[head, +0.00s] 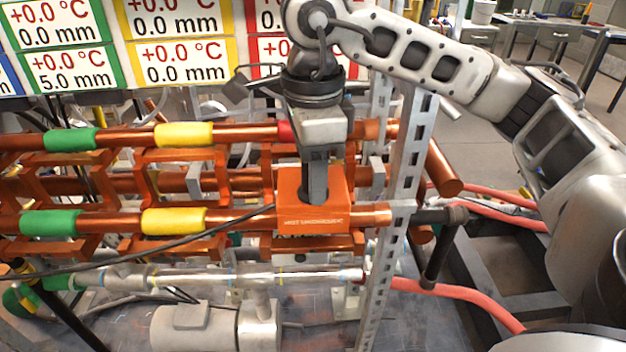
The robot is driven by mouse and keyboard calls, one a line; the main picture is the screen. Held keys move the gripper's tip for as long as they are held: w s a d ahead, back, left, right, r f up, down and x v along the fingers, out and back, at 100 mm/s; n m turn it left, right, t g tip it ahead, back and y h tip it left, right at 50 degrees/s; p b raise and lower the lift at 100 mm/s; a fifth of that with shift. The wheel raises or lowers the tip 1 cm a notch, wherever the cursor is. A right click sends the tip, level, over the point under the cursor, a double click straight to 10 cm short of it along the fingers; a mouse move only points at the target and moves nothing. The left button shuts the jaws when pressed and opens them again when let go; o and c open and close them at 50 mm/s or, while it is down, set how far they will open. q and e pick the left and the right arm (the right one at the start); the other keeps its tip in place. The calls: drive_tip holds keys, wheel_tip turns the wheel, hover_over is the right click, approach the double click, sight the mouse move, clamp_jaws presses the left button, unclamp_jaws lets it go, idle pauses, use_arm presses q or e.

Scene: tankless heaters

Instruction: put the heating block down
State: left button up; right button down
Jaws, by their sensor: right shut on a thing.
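The heating block (318,220) is an orange box with dark lettering on its front face. It sits at the right part of the lower front copper pipe (240,217), which comes out on both sides of it. My right gripper (314,190) points down from above and is shut on the block, with its fingers at the block's top. The fingers hide part of the top. I cannot tell whether the block rests fully on the pipe. My left gripper is not in view.
Green (50,222) and yellow (174,221) bands mark the pipes. A perforated metal post (398,190) stands just right of the block. A black cable (150,252) runs to the block's left side. Display panels (183,48) hang behind. Red hoses (455,292) lie at the lower right.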

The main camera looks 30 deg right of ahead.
drive_tip(key=shift+f, duration=0.75)
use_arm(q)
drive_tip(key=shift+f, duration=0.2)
use_arm(e)
drive_tip(key=shift+f, duration=0.1)
drive_tip(key=c, duration=0.9)
unclamp_jaws()
drive_tip(key=shift+r, duration=0.25)
wheel_tip(320, 180, up, 11)
drive_tip(key=shift+f+p, duration=0.1)
drive_tip(key=shift+p, duration=1.1)
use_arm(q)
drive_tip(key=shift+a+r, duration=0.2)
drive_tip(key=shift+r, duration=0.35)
use_arm(e)
drive_tip(key=shift+r, duration=0.45)
